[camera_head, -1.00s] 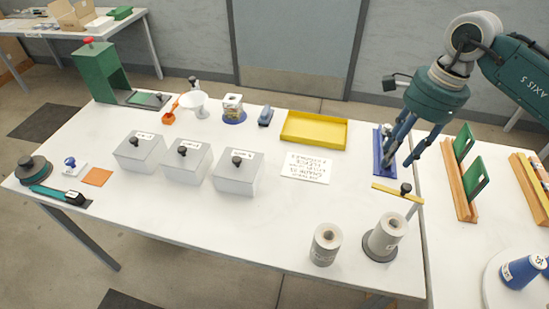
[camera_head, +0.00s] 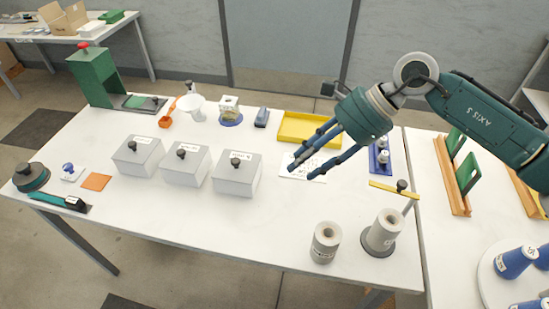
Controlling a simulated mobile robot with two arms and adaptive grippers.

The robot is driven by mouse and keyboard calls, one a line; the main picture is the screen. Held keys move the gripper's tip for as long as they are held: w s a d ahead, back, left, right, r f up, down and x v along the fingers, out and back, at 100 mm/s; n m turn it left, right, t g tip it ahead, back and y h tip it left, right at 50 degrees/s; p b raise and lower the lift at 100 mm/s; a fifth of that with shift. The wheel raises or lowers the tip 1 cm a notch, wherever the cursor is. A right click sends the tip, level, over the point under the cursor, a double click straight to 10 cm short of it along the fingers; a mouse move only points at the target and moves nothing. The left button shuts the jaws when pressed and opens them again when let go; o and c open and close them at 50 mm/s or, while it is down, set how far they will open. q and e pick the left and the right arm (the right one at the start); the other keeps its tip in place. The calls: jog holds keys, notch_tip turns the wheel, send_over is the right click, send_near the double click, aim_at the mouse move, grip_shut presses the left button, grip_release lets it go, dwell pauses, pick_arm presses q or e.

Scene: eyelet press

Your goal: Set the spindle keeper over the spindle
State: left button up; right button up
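A yellow bar with a black knob, which looks like the spindle keeper (camera_head: 383,187), sits on a grey post at the right of the white table, behind a grey roll. This roll (camera_head: 383,231) stands upright on a dark round base. A hole shows in its top; the spindle itself I cannot make out. The bar lies behind the roll's top, not across it. My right gripper (camera_head: 303,172) is over the middle of the table, left of the bar, fingers apart and nothing between them. My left gripper is out of view.
A second grey roll (camera_head: 325,242) stands left of the first. A blue holder with white pieces (camera_head: 380,156) is behind the bar, a yellow tray (camera_head: 296,122) at the back. Grey lidded boxes (camera_head: 237,175) stand left of centre. The table front is mostly clear.

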jog(key=s+a+r+y, duration=0.1)
jog(key=a+r+y, duration=0.1)
jog(key=a, duration=0.4)
jog(key=shift+s+a+m+y, duration=0.25)
jog(key=shift+s+m+y, duration=0.05)
jog(key=shift+s+m, duration=0.1)
jog(key=shift+c, duration=0.5)
